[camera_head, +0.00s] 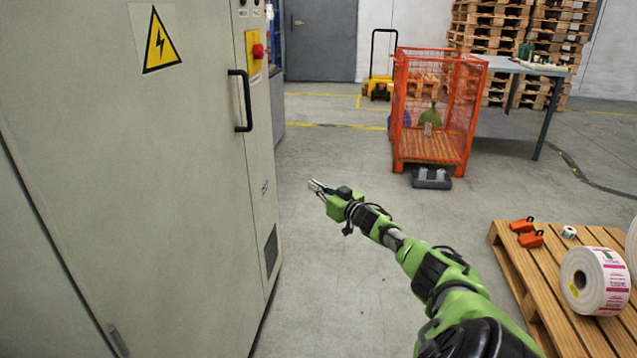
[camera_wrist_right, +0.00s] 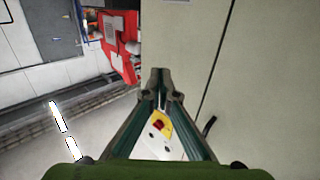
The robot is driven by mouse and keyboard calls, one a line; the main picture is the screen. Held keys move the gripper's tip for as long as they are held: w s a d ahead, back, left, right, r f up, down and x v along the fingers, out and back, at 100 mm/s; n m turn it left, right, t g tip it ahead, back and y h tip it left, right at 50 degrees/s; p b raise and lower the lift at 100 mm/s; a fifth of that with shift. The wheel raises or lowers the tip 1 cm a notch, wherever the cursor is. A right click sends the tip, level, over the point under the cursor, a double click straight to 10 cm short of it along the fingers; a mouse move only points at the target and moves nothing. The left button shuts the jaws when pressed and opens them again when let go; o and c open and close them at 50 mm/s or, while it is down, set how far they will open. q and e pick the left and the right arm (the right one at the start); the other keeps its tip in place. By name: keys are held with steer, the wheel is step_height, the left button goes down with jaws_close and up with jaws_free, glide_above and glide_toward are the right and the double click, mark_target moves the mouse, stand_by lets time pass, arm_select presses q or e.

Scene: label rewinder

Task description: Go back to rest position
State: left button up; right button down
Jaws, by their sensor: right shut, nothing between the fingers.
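My right gripper (camera_head: 318,187) is at the end of my green right arm, which reaches forward over open floor in the head view. It is to the right of the grey electrical cabinet (camera_head: 130,200) and apart from it in that view. In the right wrist view the right gripper (camera_wrist_right: 161,72) is shut, with its fingertips together and nothing between them. Beyond its fingers that view shows the cabinet's yellow plate with a red knob (camera_wrist_right: 158,126). My left gripper is not in view.
The cabinet has a black handle (camera_head: 241,100). An orange mesh cage (camera_head: 435,100) stands ahead, beside a grey table (camera_head: 520,66). A wooden pallet (camera_head: 545,290) with label rolls (camera_head: 594,280) and orange items (camera_head: 527,232) lies at right. The floor between is clear.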

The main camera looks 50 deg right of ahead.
steer(key=shift+s+d, duration=0.15)
steer(key=shift+s, duration=0.2)
